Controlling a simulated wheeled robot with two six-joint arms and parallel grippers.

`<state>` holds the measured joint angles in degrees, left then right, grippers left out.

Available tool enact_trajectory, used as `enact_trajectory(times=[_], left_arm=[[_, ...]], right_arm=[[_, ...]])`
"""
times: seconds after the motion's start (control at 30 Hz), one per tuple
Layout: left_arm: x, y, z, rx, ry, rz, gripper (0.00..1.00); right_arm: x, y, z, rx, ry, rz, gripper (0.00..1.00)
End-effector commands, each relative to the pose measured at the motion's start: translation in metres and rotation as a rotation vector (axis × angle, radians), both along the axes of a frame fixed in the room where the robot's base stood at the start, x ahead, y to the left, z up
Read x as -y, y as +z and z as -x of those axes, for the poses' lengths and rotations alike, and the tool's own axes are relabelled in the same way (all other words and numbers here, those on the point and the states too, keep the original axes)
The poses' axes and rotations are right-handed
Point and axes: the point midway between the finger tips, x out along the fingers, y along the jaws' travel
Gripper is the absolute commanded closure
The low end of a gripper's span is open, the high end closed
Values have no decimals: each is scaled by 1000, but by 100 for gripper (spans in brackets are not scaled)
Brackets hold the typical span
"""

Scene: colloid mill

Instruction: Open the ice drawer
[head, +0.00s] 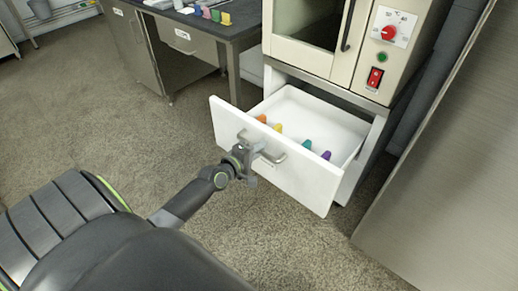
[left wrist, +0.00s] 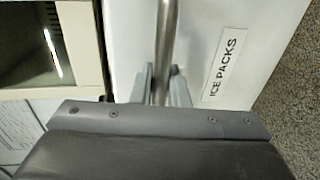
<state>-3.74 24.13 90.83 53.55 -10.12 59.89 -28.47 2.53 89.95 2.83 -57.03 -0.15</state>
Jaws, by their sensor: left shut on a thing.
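The white ice drawer (head: 290,177) is pulled out from its cabinet below the oven-like machine. Its inside shows, with several small coloured pieces lying in it. A metal bar handle (head: 273,156) is on its front. My left gripper (head: 247,155) is at the left part of that handle, and in the left wrist view its two fingers (left wrist: 161,85) are closed around the bar (left wrist: 166,40). A label reading "ICE PACKS" (left wrist: 224,68) is on the drawer front in that view. My right gripper does not show.
The machine (head: 345,45) with a red dial and a red switch stands above the drawer. A dark-topped bench (head: 190,40) with small coloured blocks is at the back left. A large metal panel (head: 445,170) stands at the right. Carpeted floor in front of the drawer is clear.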

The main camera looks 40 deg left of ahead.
Motion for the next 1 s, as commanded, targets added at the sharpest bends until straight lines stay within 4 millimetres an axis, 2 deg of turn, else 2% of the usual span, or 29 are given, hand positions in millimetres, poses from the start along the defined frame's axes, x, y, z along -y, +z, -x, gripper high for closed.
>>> enact_trajectory(times=[0.17, 0.2, 0.33, 0.6, 0.73, 0.87, 1.0], left_arm=[[0, 0, 0, -1, 0, 0, 100], [0, 0, 0, -1, 0, 0, 83], [0, 0, 0, -1, 0, 0, 67], [0, 0, 0, -1, 0, 0, 67], [-1, 2, 8, -1, 0, -1, 67], [-2, 6, 28, -4, 0, -2, 67], [-5, 12, 57, -4, -1, -3, 67]], right_arm=[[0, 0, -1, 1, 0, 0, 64], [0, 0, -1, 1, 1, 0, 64], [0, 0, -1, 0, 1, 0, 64], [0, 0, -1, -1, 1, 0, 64], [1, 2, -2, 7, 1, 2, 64], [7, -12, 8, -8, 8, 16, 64], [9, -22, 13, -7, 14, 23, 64]])
